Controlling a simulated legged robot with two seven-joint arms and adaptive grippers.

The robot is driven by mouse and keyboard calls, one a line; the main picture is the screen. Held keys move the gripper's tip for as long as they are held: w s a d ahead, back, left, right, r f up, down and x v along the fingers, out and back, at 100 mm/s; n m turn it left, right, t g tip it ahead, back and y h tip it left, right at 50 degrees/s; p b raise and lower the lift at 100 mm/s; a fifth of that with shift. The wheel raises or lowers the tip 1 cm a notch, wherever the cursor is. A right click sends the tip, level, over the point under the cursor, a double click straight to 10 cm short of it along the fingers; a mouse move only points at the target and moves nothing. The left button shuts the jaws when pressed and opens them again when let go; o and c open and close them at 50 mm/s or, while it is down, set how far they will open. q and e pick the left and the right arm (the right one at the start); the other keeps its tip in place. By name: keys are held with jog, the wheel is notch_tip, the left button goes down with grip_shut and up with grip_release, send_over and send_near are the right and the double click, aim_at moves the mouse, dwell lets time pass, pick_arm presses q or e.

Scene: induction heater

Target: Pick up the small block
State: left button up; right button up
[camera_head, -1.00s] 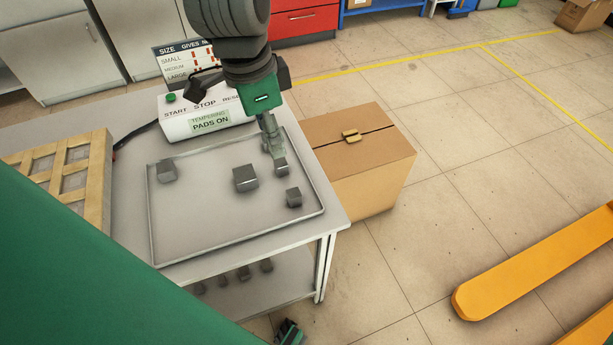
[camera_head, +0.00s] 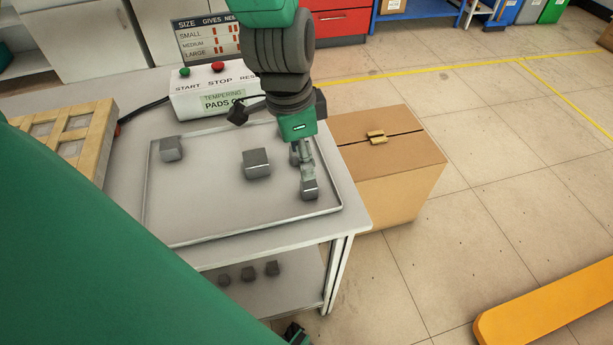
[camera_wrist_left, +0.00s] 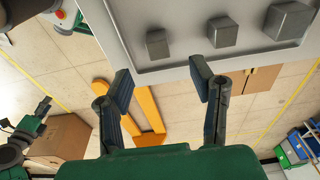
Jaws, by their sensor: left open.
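My left gripper (camera_head: 309,186) hangs over the right part of the grey tray (camera_head: 205,237), fingers pointing down. Its two fingers are open and empty in the left wrist view (camera_wrist_left: 161,80). The small block (camera_wrist_left: 158,43) is a dark grey cube on the tray, just beyond the fingertips and roughly in line with the gap between them. A larger grey block (camera_head: 257,163) stands left of the gripper, and another grey block (camera_head: 171,149) sits near the tray's far left corner.
A control box (camera_head: 212,92) with a size sign stands behind the tray. A wooden rack (camera_head: 95,150) is on the left. A cardboard box (camera_head: 385,160) stands right of the table. Several small blocks (camera_head: 248,274) lie on the lower shelf. The tray has a low rim.

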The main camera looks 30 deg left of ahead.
aim_at(307, 182)
pick_arm(q)
jog(key=f, duration=0.2)
jog(key=d+f, duration=0.1)
jog(key=shift+w+b, duration=0.25)
jog(key=shift+b, duration=0.05)
jog(key=shift+d+f, duration=0.3)
jog(key=shift+f, duration=0.05)
jog(key=f, duration=0.1)
jog(key=f+b, duration=0.1)
jog(key=f, duration=0.1)
jog(key=a+f, duration=0.1)
jog(key=shift+w+f+b, duration=0.15)
jog(key=shift+f+b, duration=0.25)
jog(key=shift+f, duration=0.25)
jog(key=shift+d+r, duration=0.15)
jog(key=shift+d, duration=0.05)
jog(key=shift+c, duration=0.8)
jog(key=shift+d, duration=0.15)
grip_shut()
pick_arm(e)
jog(key=f, duration=0.1)
jog(key=d+f, duration=0.1)
jog(key=f, duration=0.1)
jog(key=shift+f, duration=0.1)
